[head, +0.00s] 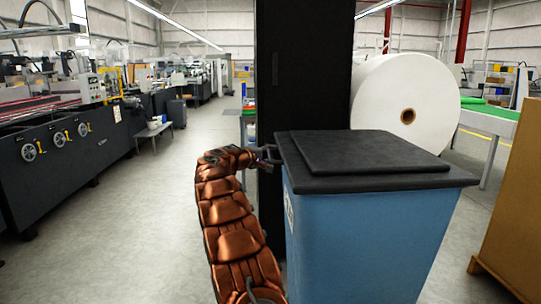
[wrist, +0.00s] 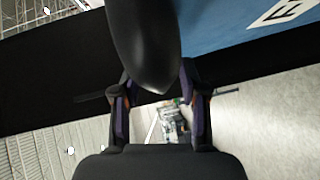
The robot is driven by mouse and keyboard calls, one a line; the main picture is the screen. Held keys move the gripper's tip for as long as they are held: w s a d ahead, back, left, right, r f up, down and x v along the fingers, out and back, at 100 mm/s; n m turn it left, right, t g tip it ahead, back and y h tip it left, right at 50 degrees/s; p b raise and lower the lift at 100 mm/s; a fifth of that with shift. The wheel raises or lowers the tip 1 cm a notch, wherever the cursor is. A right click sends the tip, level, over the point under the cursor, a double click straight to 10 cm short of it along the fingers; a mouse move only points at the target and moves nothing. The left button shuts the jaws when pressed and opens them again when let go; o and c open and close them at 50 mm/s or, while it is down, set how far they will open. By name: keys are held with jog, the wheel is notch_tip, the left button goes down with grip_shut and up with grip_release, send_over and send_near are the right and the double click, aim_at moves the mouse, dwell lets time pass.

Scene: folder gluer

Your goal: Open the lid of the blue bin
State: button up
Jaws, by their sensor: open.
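The blue bin (head: 365,245) stands at the right of the head view. Its dark lid (head: 360,152) lies flat and shut on top. A small dark handle (head: 268,149) juts from the lid's left edge. My gripper (head: 266,161) is close beside that edge, at the end of my copper-coloured arm; whether it touches the handle is unclear. In the wrist view my gripper (wrist: 158,95) has its fingers apart. The bin's blue wall (wrist: 235,35) with a white label fills the top right there. A dark rounded shape in the top middle partly hides the space between the fingers.
A tall black cabinet (head: 302,65) stands behind the bin, with a large white roll (head: 405,95) beside it. A brown carton (head: 515,200) is close on the right. Dark machines (head: 65,160) line the left. The floor (head: 130,235) left of my arm is clear.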

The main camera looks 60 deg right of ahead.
jog(key=shift+d, duration=0.1)
jog(key=shift+c, duration=0.3)
grip_shut()
dwell(0.4)
